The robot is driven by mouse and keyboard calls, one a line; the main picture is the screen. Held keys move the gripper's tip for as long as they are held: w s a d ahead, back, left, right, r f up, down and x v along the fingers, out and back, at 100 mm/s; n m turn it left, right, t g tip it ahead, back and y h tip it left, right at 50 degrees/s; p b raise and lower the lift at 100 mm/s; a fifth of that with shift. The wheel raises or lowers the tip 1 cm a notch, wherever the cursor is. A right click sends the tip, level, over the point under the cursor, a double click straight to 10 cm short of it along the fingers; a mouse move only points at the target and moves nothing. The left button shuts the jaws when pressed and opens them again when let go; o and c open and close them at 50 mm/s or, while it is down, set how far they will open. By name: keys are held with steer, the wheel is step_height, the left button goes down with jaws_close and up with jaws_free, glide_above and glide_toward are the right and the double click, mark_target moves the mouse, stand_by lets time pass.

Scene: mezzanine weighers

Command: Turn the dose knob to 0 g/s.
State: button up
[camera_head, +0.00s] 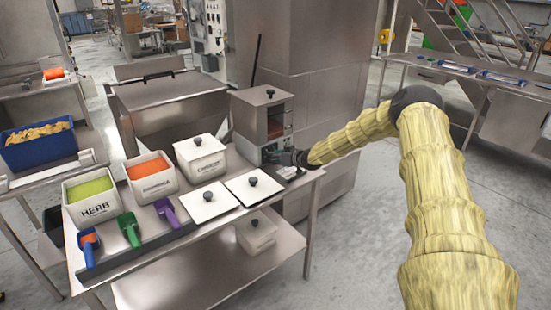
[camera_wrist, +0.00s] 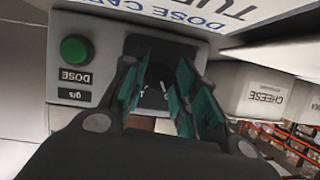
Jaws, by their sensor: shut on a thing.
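The dosing machine (camera_head: 246,112) is a steel cabinet with a window, standing at the right end of the bench. My gripper (camera_head: 288,157) reaches its lower front from the right. In the wrist view my gripper (camera_wrist: 160,88) has its two teal-padded fingers either side of the dark dose knob (camera_wrist: 153,97) and is shut on it. The fingers hide much of the knob and its dial, and I cannot read its setting. A green button (camera_wrist: 77,49) sits beside the dial, above upside-down labels reading DOSE and g/s (camera_wrist: 75,95).
The bench holds an herb bin (camera_head: 92,208), an orange-filled bin (camera_head: 152,188), a lidded white bin (camera_head: 202,168), two loose white lids (camera_head: 207,208) and several scoops (camera_head: 129,232). In the wrist view a CHEESE bin (camera_wrist: 262,98) stands at right.

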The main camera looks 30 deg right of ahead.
steer(key=shift+h, duration=0.3)
steer(key=n+h+b, duration=0.1)
steer(key=n+b, duration=0.1)
steer(key=n, duration=0.1)
steer(key=shift+a+f+h, duration=0.1)
steer(key=shift+a+h, duration=0.1)
steer(key=shift+h, duration=0.2)
steer(key=n+h+b, duration=0.1)
steer(key=n+b, duration=0.1)
steer(key=b, duration=0.1)
steer(key=shift+f+h, duration=0.1)
steer(key=shift+h, duration=0.2)
steer(key=n+h+b, duration=0.1)
steer(key=n+b, duration=0.1)
steer(key=b, duration=0.1)
steer(key=n+t+h+b, duration=0.1)
steer(key=n+b, duration=0.1)
steer(key=shift+a+f+t+b, duration=0.1)
steer(key=shift+t+b, duration=0.2)
steer(key=shift+b, duration=0.1)
steer(key=shift+n+h+b, duration=0.5)
steer(key=shift+n+b, duration=0.3)
steer(key=shift+b, duration=0.1)
steer(key=o, duration=1)
steer(key=shift+s+r+p, duration=0.1)
steer(key=shift+r+p, duration=0.2)
